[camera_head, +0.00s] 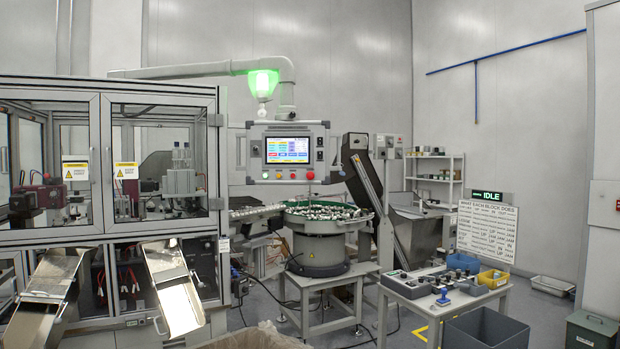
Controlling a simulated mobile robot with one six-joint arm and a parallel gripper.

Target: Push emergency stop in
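A control panel (249,151) with a lit screen (287,149) hangs from an overhead arm in the middle of the view. A red round button (310,175), which looks like the emergency stop, sits at the lower right of the panel, under the screen. It faces me and nothing covers it. It is too small to tell whether it is in or out. Several smaller buttons sit to its left and beside the screen. My gripper is not in view.
A round feeder bowl (318,248) stands below the panel. A glazed machine cabinet (158,98) with metal chutes (172,290) fills the left. A bench (410,303) with control boxes and a grey bin (485,328) stand front right. Cables lie on the floor. A green lamp (263,82) is lit.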

